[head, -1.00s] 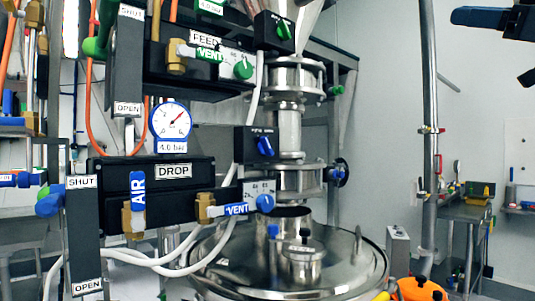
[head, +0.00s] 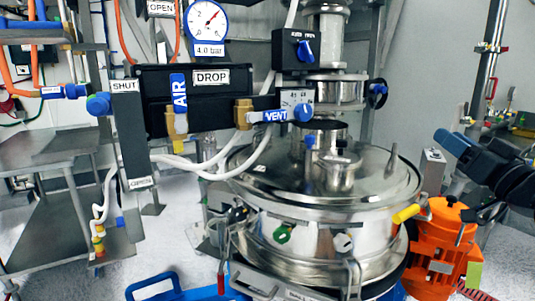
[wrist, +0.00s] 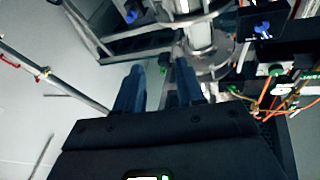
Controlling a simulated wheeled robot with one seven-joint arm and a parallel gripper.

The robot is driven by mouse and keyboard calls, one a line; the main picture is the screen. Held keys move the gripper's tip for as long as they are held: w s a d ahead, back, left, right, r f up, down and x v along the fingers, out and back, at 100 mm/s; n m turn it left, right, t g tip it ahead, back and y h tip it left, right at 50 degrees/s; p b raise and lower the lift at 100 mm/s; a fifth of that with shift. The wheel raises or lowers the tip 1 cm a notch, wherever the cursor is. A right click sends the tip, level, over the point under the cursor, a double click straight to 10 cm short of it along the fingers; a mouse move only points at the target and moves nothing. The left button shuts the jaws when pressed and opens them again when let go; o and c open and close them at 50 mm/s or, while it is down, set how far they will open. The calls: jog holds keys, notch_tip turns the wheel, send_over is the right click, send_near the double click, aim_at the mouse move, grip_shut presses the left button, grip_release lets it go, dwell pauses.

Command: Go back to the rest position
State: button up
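My gripper (head: 452,146) shows at the right of the head view, with blue fingers pointing left and up and the black wrist behind them at the right edge. In the wrist view, its two blue fingers (wrist: 158,88) stand apart with nothing between them. In the head view it appears over the right side of the sifter, above the orange motor (head: 440,235). No contact with either shows.
The steel sifter (head: 300,245) stands at centre, with a yellow-tipped handle (head: 406,213) at its right. The DROP panel (head: 150,100) and its valves hang at left. A steel pole (head: 488,70) and a bench stand at the right. Grey floor (head: 185,240) shows at lower left.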

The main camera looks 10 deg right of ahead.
jog(key=s+a+f+m+g+h, duration=0.1)
jog(key=s+a+f, duration=0.4)
jog(key=f, duration=0.3)
jog(key=s+a+f+m+g+h, duration=0.15)
jog(key=s+a+f, duration=0.3)
jog(key=f, duration=0.45)
jog(key=s+a+f+g+h, duration=0.1)
jog(key=s+a+f, duration=0.4)
jog(key=f, duration=0.3)
jog(key=s+a+n+g+y, duration=0.1)
jog(key=s+a, duration=0.4)
jog(key=s, duration=0.9)
jog(key=s+a+f+n+g+y, duration=0.1)
jog(key=s+a, duration=0.4)
jog(key=s, duration=1)
jog(key=n+y, duration=0.1)
jog(key=n, duration=0.1)
jog(key=shift+n+g, duration=0.35)
